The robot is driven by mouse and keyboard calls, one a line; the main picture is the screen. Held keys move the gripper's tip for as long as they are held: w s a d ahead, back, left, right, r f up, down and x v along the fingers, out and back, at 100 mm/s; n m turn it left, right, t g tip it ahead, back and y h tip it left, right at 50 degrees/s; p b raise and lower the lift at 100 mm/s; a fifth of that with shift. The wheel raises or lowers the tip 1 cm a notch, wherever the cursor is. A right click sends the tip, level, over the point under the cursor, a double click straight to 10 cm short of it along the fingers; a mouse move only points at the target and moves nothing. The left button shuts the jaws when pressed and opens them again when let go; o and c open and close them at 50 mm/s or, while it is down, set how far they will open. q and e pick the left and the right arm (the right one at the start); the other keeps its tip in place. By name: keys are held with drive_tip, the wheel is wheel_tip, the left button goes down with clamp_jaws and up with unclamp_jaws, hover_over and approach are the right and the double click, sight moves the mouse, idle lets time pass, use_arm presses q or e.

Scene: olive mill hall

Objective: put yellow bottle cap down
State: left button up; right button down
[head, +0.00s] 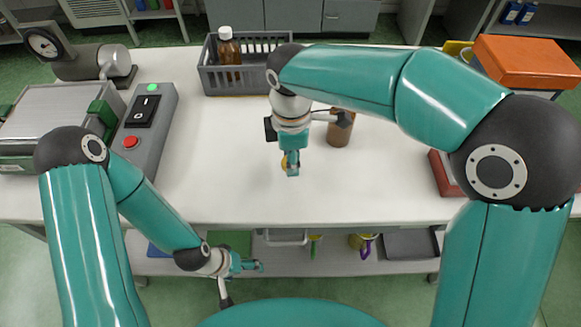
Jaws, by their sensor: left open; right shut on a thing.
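The yellow bottle cap (284,163) shows as a small yellow patch at the fingers of my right gripper (290,163), which is shut on it over the middle of the white table (240,200). The fingers hide most of the cap, and I cannot tell whether it touches the table top. My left gripper (247,266) is open and empty, in front of the table's front edge and lower than the top.
A brown jar (340,130) stands just right of my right gripper. Behind is a grey crate (222,80) with a brown white-capped bottle (229,50). A grey control box (150,130) stands left; an orange box (525,62) is back right. The table's front middle is clear.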

drive_tip(key=shift+f, duration=1.95)
drive_tip(key=shift+f, duration=0.15)
drive_tip(key=c, duration=0.8)
unclamp_jaws()
drive_tip(key=shift+r, duration=0.2)
wheel_tip(320, 180, up, 12)
drive_tip(key=shift+p, duration=0.4)
drive_tip(key=shift+s, duration=0.1)
